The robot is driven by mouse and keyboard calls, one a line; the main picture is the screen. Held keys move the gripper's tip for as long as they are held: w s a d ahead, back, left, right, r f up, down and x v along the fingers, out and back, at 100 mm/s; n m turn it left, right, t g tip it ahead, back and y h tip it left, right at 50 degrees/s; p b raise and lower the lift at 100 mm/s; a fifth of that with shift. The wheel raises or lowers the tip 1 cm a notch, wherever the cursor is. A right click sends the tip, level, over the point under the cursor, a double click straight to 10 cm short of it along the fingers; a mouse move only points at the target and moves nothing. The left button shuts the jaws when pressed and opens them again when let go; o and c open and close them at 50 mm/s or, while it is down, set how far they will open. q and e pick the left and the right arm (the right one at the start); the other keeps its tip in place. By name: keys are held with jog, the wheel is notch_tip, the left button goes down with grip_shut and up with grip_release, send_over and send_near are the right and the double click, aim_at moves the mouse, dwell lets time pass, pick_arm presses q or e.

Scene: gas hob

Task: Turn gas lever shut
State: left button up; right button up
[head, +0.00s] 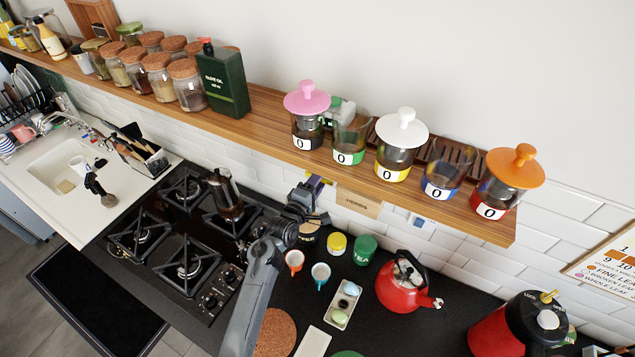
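My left arm reaches up from the bottom edge, and its gripper (308,190) is at the back wall, just below the wooden shelf and right of the gas hob (165,250). A small yellow and purple piece (316,181) shows right behind the gripper. I cannot tell whether it is the gas lever, which I cannot clearly make out. The fingers are too small and dark to show whether they are open or touching anything. My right gripper is not in view.
The wooden shelf (270,125) overhangs the wall, carrying jars and canisters. A HERBS box (358,203) is right of the gripper. A moka pot (224,194) stands on the hob. Cups (320,274), a tea tin (363,248) and a red kettle (405,285) crowd the counter.

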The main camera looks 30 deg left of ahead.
pick_arm(q)
jog(key=s+d+p, duration=0.1)
jog(key=s+p, duration=0.6)
jog(key=s, duration=0.3)
jog(key=shift+s+p, duration=0.35)
jog(key=shift+s, duration=0.05)
